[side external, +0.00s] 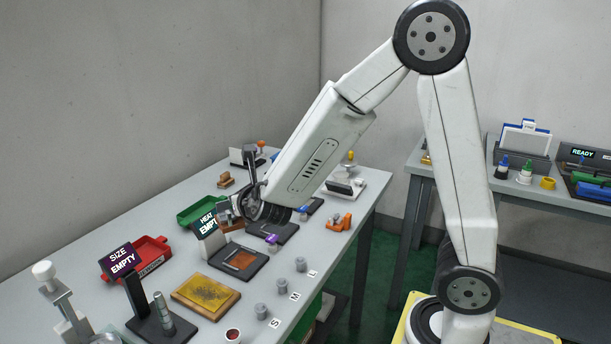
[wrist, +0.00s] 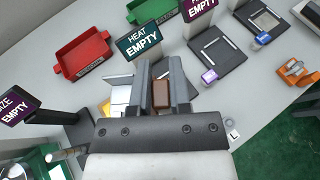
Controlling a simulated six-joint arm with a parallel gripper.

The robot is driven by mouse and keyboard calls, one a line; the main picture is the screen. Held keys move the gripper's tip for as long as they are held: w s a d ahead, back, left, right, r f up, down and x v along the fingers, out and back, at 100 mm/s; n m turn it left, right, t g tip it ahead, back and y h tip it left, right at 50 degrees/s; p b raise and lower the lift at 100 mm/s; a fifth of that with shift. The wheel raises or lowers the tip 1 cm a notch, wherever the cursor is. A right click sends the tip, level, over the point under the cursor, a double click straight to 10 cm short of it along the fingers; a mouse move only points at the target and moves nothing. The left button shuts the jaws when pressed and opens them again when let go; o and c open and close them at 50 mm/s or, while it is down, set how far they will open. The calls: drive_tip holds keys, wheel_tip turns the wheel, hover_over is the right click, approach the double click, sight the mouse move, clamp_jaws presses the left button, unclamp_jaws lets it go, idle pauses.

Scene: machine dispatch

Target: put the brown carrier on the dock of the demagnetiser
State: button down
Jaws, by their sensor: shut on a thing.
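My gripper (wrist: 160,72) is shut on a brown block, the brown carrier (wrist: 161,94), which sits between the two grey fingers in the wrist view. In the side view my gripper (side external: 233,208) is above the table near the HEAT sign (side external: 208,221), and the carrier is hard to make out there. The HEAT sign also shows in the wrist view (wrist: 139,41) and reads EMPTY. Black docks with pale rails (wrist: 218,55) (wrist: 265,22) stand to the right of it. No readable label tells me which station is the demagnetiser.
A red tray (side external: 152,252) and a green tray (side external: 197,212) lie along the back. A SIZE sign (side external: 121,260), a yellow pad (side external: 206,297) and small grey posts (side external: 281,285) stand nearer. An orange holder (side external: 339,222) is at the right edge. A second table stands at the right.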

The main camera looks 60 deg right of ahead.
sight(223, 218)
drive_tip(key=a+n+y, duration=0.1)
drive_tip(key=a, duration=0.1)
drive_tip(key=a+r+n+t+y, duration=0.1)
drive_tip(key=a, duration=0.1)
drive_tip(key=a+y, duration=0.1)
drive_tip(key=shift+w+a+r+n, duration=0.25)
drive_tip(key=shift+a+r+n, duration=0.1)
drive_tip(key=shift+a+n, duration=0.05)
drive_tip(key=shift+d+t, duration=0.15)
drive_tip(key=shift+t, duration=0.15)
drive_tip(key=shift+d+m+h, duration=0.4)
drive_tip(key=shift+d, duration=0.25)
drive_tip(key=s+d+f+m+g+h, duration=0.2)
drive_tip(key=s+d+m+g+h, duration=0.2)
drive_tip(key=d, duration=0.5)
drive_tip(key=s+d+f+m+g+h, duration=0.1)
drive_tip(key=s+d+m+g+h, duration=0.3)
drive_tip(key=s+d+m+g, duration=0.4)
drive_tip(key=shift+d+f+m+g+h, duration=0.35)
drive_tip(key=shift+d+m+g, duration=0.15)
drive_tip(key=shift+d+m, duration=0.3)
drive_tip(key=shift+w, duration=0.1)
